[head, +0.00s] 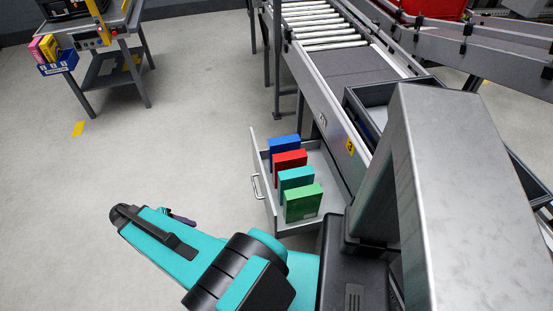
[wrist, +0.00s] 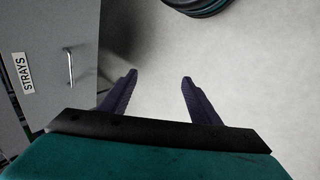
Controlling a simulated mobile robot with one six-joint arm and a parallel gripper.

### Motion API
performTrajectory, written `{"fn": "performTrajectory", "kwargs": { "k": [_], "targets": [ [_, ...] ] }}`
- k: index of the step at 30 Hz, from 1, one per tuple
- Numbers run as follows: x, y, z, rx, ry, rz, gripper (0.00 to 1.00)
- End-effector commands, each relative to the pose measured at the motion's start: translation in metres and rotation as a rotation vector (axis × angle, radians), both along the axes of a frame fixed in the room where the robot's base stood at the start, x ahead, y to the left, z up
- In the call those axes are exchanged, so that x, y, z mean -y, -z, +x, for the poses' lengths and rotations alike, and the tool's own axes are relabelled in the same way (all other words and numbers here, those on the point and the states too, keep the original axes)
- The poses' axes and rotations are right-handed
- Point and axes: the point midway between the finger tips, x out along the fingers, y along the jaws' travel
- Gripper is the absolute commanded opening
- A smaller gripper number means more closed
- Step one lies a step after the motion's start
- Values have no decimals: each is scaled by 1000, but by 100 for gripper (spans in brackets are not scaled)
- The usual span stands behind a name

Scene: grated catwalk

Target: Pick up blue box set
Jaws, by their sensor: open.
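The blue box (head: 284,143) stands upright at the far end of a row in an open grey drawer (head: 262,158). In front of it, in the same row, stand a red box (head: 290,161), a teal box (head: 296,181) and a green box (head: 303,204). My gripper (wrist: 160,77) is open and empty in the wrist view, with both dark fingers apart over bare floor. In the head view, one purple finger (head: 183,220) shows beside my teal arm, left of the drawer and apart from it. The blue box is not in the wrist view.
A grey front with a handle (wrist: 69,66) and a label reading STRAYS (wrist: 28,72) is left of my fingers. A roller conveyor (head: 320,30) runs behind the drawer. A workbench (head: 105,60) with a blue bin (head: 60,65) stands at upper left. Floor left of the drawer is clear.

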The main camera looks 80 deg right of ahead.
Motion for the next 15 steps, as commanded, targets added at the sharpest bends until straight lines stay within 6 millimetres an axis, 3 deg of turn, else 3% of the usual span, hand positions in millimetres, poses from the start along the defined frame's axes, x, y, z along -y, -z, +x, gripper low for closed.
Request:
{"fn": "performTrajectory", "kwargs": {
  "k": [1,7,15],
  "targets": [
    [26,5,2,14,62,-58,57],
    [114,-14,-7,60,300,-297,57],
    [228,-54,-46,124,616,-646,57]
  ]
}}
